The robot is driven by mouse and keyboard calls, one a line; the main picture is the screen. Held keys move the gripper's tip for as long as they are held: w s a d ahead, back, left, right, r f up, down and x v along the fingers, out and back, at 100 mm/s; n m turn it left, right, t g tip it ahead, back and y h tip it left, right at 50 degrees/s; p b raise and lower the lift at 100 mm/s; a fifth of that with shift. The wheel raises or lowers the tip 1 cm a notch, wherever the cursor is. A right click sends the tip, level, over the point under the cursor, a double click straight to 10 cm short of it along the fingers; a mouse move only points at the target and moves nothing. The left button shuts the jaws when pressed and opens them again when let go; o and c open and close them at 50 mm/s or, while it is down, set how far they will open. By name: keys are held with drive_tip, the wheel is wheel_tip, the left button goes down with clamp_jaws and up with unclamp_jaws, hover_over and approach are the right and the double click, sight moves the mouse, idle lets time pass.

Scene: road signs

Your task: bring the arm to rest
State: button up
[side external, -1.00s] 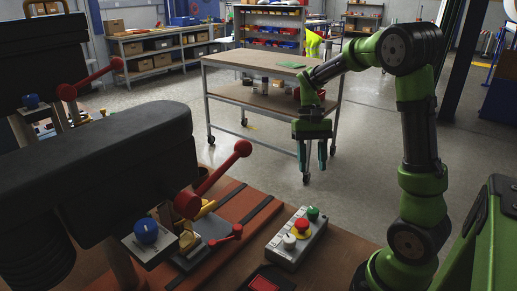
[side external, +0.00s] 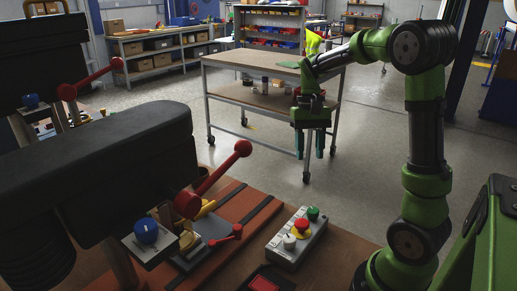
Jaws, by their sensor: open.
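My green and black arm stands at the right of the side view, bent over at the top. My gripper (side external: 310,148) hangs from its end with the fingers pointing down. The two fingers are apart and nothing shows between them. In the picture, my gripper overlaps the wheeled cart behind it and is above and behind the button box; I see it touching nothing.
A button box (side external: 284,256) with green, red and white buttons sits on the brown bench (side external: 345,262). A dark machine with a red lever (side external: 222,168) and a blue knob (side external: 146,231) fills the left. A wheeled cart (side external: 250,65) stands on the floor behind.

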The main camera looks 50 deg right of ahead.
drive_tip(key=s+a+r+n+t, duration=0.2)
drive_tip(key=s+a+t, duration=0.1)
drive_tip(key=a, duration=0.5)
drive_tip(key=s+a+r+n+t, duration=0.3)
drive_tip(key=a+t, duration=0.3)
drive_tip(key=a, duration=0.3)
drive_tip(key=shift+a+r, duration=0.25)
drive_tip(key=shift+a, duration=0.05)
